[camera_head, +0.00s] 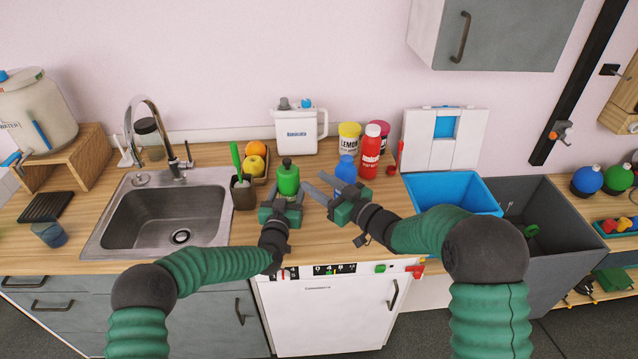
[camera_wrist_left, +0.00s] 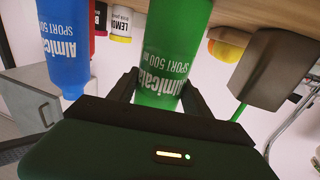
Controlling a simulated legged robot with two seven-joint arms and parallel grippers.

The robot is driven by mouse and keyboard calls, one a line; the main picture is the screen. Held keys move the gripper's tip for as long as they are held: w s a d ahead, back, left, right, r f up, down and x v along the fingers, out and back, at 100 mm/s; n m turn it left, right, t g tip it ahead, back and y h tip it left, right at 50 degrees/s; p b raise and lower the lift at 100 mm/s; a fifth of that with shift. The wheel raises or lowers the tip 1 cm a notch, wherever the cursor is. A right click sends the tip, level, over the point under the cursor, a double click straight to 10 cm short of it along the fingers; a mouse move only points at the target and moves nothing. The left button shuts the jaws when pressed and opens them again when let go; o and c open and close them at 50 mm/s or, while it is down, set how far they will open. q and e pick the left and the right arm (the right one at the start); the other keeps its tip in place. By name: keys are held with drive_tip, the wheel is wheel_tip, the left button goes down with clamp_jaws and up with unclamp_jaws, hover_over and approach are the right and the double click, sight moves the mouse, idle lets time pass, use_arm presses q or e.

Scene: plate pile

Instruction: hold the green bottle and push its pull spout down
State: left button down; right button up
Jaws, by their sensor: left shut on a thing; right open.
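The green bottle (camera_head: 288,180) stands upright on the wooden counter, right of the sink. It also shows in the left wrist view (camera_wrist_left: 172,45), between the two fingers, with white lettering on its side. My left gripper (camera_head: 282,203) is shut on the bottle's body from the front. The bottle's dark top is small in the head view, and I cannot tell whether its spout is up or down. My right gripper (camera_head: 324,190) is open and empty, to the right of the green bottle, its fingers pointing left near the blue bottle (camera_head: 346,169).
A red bottle (camera_head: 370,152), a lemon tub (camera_head: 348,138) and a white jug (camera_head: 300,130) stand behind. A dark holder with a green brush (camera_head: 237,160) and a fruit tray are close on the left. The sink (camera_head: 165,215) is further left; a blue bin (camera_head: 455,190) is right.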

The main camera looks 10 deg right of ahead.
use_arm(q)
drive_tip(key=shift+c, duration=1.9)
unclamp_jaws()
